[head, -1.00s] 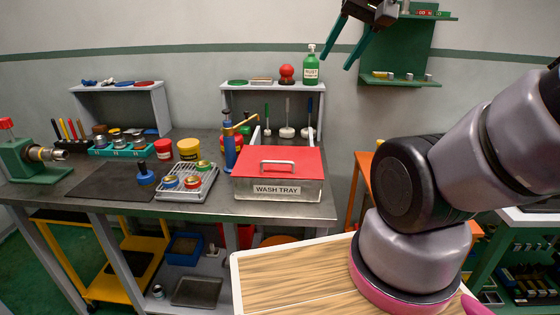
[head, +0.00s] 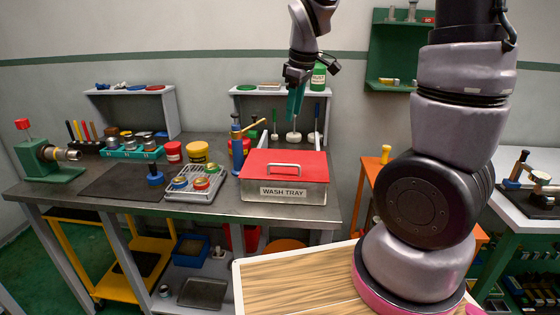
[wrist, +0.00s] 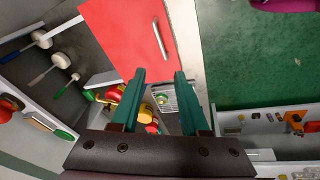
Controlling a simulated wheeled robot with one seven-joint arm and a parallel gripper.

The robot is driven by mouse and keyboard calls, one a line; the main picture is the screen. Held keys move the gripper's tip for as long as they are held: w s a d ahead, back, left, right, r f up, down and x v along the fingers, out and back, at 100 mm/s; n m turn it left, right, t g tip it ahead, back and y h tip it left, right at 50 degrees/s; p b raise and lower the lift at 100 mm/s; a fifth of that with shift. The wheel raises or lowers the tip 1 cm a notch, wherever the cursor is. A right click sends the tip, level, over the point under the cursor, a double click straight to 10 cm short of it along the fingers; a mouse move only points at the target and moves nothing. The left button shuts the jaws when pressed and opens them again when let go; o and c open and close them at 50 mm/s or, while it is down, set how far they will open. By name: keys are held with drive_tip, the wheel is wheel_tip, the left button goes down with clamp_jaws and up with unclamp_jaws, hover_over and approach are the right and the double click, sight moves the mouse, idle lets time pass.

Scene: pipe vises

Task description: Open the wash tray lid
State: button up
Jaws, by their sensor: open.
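The wash tray (head: 284,193) is a metal box with a white "WASH TRAY" label on its front, standing at the right end of the workbench. Its flat red lid (head: 315,162) lies shut on top, with a silver bar handle (head: 284,166) near the front edge. In the wrist view the red lid (wrist: 125,30) and its handle (wrist: 161,38) show at the top. My gripper (head: 296,105) hangs above and behind the lid, apart from it. In the wrist view its green fingers (wrist: 158,100) are spread with nothing between them.
A blue-and-brass tool (head: 237,145) stands left of the tray. A grey shelf (head: 244,98) with a green bottle (head: 318,78) and brushes is behind. A green wall shelf (head: 385,84) hangs at right.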

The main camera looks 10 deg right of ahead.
sight(281, 165)
drive_tip(key=w+f+n, duration=0.1)
drive_tip(key=f, duration=0.4)
drive_tip(key=w+a+f+n+h, duration=0.1)
drive_tip(key=w+f+n, duration=0.1)
drive_tip(key=f, duration=0.4)
drive_tip(key=w+a+f+n, duration=0.1)
drive_tip(key=f, duration=0.5)
drive_tip(key=shift+w+a+f+n+g, duration=0.2)
drive_tip(key=shift+w+n+g, duration=0.1)
drive_tip(key=shift+w+g, duration=0.1)
clamp_jaws()
idle(0.6)
